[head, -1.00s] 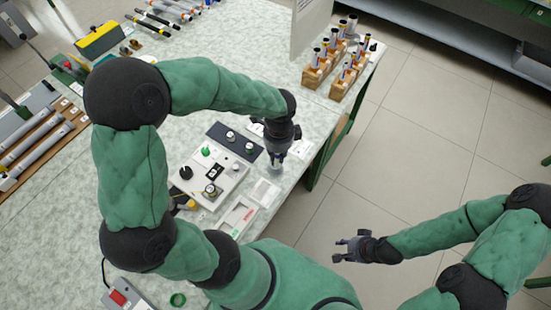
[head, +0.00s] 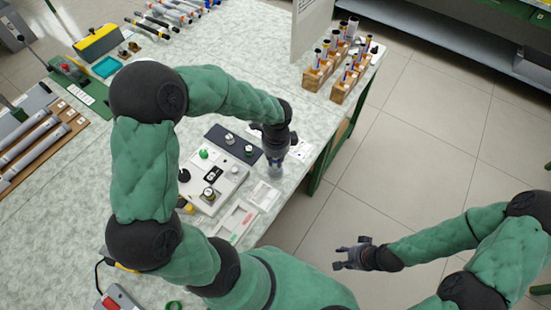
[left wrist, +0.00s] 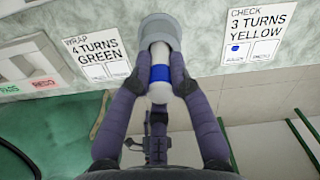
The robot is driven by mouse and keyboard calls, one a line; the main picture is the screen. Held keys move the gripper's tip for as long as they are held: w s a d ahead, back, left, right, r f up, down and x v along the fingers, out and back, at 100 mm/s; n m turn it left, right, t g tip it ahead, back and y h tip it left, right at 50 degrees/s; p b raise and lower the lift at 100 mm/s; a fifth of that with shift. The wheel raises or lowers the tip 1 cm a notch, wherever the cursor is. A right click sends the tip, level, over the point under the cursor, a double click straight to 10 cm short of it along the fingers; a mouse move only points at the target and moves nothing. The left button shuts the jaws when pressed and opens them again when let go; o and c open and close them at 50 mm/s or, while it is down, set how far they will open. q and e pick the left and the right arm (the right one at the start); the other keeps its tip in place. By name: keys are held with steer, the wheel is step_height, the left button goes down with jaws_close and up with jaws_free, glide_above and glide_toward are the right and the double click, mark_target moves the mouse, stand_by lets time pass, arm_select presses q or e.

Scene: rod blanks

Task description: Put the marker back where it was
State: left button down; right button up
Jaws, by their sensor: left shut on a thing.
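My left gripper (head: 275,160) points down near the right edge of the table, beside the control panel. In the left wrist view it (left wrist: 157,88) is shut on a white cylinder with a blue band (left wrist: 160,73), which I take for the marker. The far end of the marker meets a round grey cup or base (left wrist: 158,32) at the table edge. I cannot tell whether it is seated inside. In the head view the gripper mostly hides the marker. My right gripper (head: 349,254) is open and empty over the floor.
A green-turns card (left wrist: 91,55) and a yellow-turns card (left wrist: 256,30) flank the cup. Wooden blocks (head: 317,78) with upright rods stand at the back right, beside a pale upright board (head: 313,30).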

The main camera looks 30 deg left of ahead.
arm_select(q)
steer(key=c, duration=1.2)
jaws_free()
steer(key=shift+f, duration=0.1)
steer(key=shift+o, duration=0.2)
step_height(320, 180, up, 12)
steer(key=p, duration=0.4)
steer(key=shift+d+r+p, duration=0.15)
steer(key=shift+r+p, duration=0.05)
steer(key=shift+p, duration=0.1)
steer(key=shift+s+f, duration=0.1)
steer(key=shift+s, duration=0.05)
